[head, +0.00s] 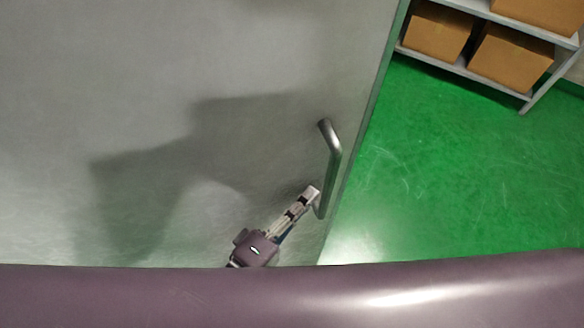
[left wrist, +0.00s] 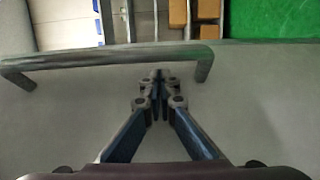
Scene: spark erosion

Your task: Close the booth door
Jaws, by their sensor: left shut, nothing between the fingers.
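The booth door (head: 120,70) is a large grey panel that fills the left of the head view. Its metal bar handle (head: 333,165) stands near the door's right edge. My left gripper (head: 313,192) is at the lower end of the handle in the head view, shut and empty. In the left wrist view the handle (left wrist: 110,59) runs across the picture, and the shut fingertips (left wrist: 159,75) point toward it, just below the bar. I cannot tell whether they touch the door or the handle. My right gripper is not in view.
Green floor (head: 440,170) lies open to the right of the door edge. A grey shelf (head: 460,70) with several brown boxes (head: 438,32) stands at the upper right. The purple band along the bottom of the head view is part of my body.

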